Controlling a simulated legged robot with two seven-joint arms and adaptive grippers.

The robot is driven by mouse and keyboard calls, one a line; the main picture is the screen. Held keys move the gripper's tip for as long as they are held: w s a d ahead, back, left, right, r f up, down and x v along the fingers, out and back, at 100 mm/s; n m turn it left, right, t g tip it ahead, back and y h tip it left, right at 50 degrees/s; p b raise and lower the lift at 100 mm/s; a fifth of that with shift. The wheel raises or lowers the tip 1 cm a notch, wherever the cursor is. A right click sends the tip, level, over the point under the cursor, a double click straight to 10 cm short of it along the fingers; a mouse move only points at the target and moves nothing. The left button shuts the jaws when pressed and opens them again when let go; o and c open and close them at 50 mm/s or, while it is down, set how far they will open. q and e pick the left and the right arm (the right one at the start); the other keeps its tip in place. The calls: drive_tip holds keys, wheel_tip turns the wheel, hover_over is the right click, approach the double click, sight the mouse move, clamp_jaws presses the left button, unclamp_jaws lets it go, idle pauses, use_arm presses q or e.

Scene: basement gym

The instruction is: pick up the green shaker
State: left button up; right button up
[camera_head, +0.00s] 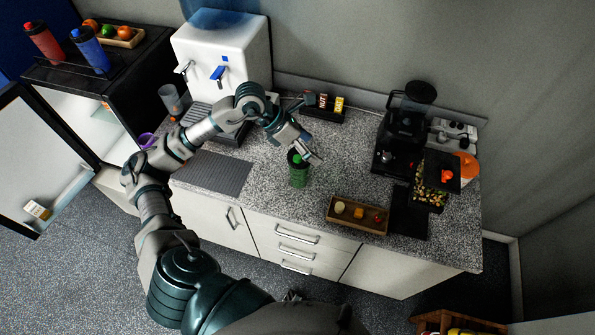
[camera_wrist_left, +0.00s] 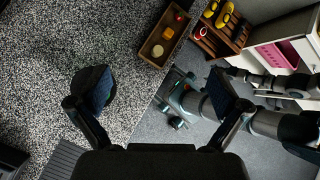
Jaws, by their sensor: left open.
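The green shaker (camera_head: 299,175) stands upright on the speckled counter (camera_head: 270,200), near its front edge, with a dark lid and a green top. My left gripper (camera_head: 312,157) is open and sits beside and slightly above the shaker's top in the head view. I cannot tell whether it touches it.
A wooden tray (camera_head: 333,221) with small food items lies right of the shaker. A white water dispenser (camera_head: 222,60) stands at the back left. A dark ribbed mat (camera_head: 216,173) lies left. Counter around the shaker is clear.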

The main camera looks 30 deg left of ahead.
use_arm(q)
drive_tip(key=a+r+n+y, duration=0.1)
drive_tip(key=a+y, duration=0.4)
drive_tip(key=a, duration=0.5)
drive_tip(key=p, duration=0.2)
approach(299, 156)
drive_tip(key=x, duration=0.5)
drive_tip(key=shift+w+a+f, duration=0.1)
drive_tip(key=shift+a+f, duration=0.05)
drive_tip(key=shift+a, duration=0.15)
drive_tip(key=x, duration=0.2)
drive_tip(key=p+x, duration=0.1)
drive_tip(key=x, duration=0.2)
drive_tip(key=shift+d+f, duration=0.3)
drive_tip(key=shift+d, duration=0.05)
drive_tip(key=shift+w+f, duration=0.1)
drive_tip(key=shift+f, duration=0.05)
drive_tip(key=shift+a, duration=0.15)
drive_tip(key=c, duration=1.8)
use_arm(e)
drive_tip(key=s, duration=0.1)
drive_tip(key=s+r, duration=0.1)
drive_tip(key=s+d, duration=0.1)
drive_tip(key=s, duration=0.1)
drive_tip(key=shift+r, duration=0.25)
use_arm(q)
drive_tip(key=shift+o, duration=0.2)
